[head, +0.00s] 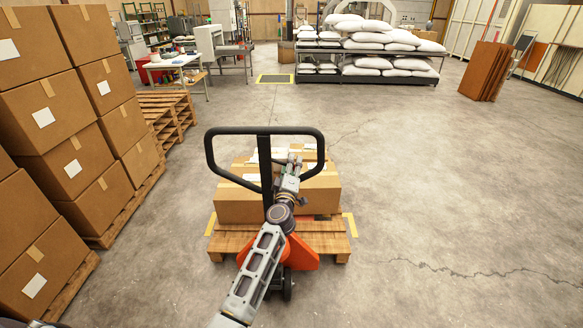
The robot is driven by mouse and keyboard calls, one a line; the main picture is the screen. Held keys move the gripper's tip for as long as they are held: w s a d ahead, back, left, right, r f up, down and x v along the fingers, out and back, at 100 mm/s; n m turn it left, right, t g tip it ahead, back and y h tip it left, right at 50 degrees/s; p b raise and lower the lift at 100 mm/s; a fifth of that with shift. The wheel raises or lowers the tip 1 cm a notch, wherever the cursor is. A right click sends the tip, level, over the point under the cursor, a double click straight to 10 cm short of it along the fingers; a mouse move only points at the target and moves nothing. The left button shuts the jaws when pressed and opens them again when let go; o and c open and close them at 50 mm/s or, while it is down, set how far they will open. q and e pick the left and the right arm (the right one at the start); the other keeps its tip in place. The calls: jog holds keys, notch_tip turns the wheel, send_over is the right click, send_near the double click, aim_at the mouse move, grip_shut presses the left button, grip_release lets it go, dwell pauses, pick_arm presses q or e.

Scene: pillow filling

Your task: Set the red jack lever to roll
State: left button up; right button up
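The pallet jack's black loop handle (265,131) stands upright in the middle of the head view, on a dark shaft above an orange-red jack body (304,252). I cannot make out the red lever; my gripper and the handle's crossbar overlap where it might be. My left gripper (294,160) is inside the handle loop in the picture, just right of the shaft. Its fingers are small against the boxes, so I cannot tell whether they are open or touch anything. My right gripper is out of view.
Cardboard boxes (237,205) sit on a wooden pallet (323,241) at the jack, within yellow floor marks. Tall box stacks (58,108) stand at the left. White sacks (367,63) lie on a rack at the back.

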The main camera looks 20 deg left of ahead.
pick_arm(q)
grip_shut()
dwell(0.3)
